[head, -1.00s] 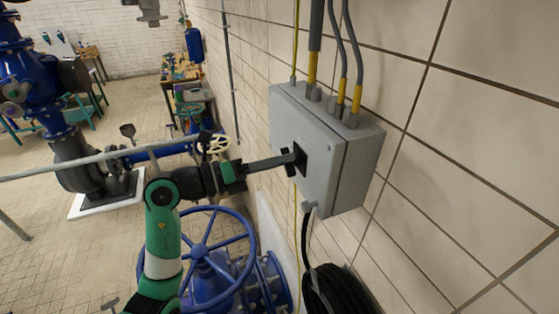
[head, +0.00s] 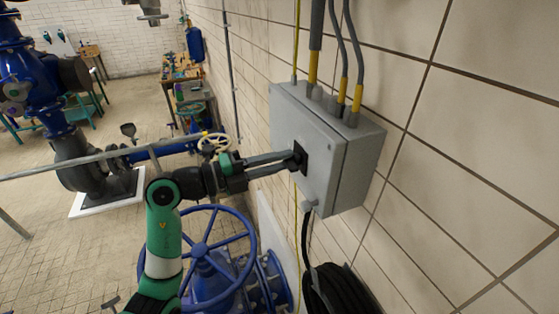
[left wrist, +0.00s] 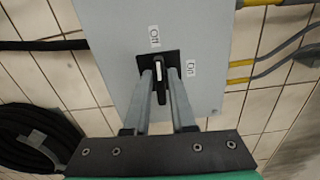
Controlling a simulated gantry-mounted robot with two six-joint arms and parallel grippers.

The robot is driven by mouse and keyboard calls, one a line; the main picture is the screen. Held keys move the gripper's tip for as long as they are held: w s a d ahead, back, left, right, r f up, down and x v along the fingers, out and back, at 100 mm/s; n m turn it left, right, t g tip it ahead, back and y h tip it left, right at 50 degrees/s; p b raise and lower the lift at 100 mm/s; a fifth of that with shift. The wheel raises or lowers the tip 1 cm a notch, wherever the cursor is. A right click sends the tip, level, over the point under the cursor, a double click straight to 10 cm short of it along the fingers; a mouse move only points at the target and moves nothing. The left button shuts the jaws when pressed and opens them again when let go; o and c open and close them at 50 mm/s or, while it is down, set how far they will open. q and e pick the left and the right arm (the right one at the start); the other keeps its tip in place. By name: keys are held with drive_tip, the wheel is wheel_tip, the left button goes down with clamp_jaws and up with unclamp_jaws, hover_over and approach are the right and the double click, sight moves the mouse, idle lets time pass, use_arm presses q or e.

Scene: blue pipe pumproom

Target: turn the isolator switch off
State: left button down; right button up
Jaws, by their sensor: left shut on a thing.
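The grey isolator box (head: 310,145) is fixed to the tiled wall in the head view. Its black isolator switch (left wrist: 159,80) sits on a square black plate on the door. In the left wrist view, the switch's white mark points to the "Off" label (left wrist: 154,36). The "On" label (left wrist: 191,69) is to the right of the plate. My left gripper (head: 292,161) reaches the switch from the left. It is shut on the handle, one finger on each side, as the left wrist view (left wrist: 159,78) shows. My right gripper is not in view.
Cables with yellow sleeves (head: 312,68) enter the box from above. A black cable coil (head: 338,290) hangs below it. A blue handwheel valve (head: 205,250) stands beneath my left arm. A grey rail (head: 90,160) crosses at the left.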

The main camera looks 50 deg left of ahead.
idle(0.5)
use_arm(q)
drive_tip(key=c, duration=0.9)
unclamp_jaws()
drive_tip(key=b+v, duration=0.2)
drive_tip(key=v, duration=0.9)
drive_tip(key=shift+s+a, duration=0.1)
drive_tip(key=shift+s, duration=0.2)
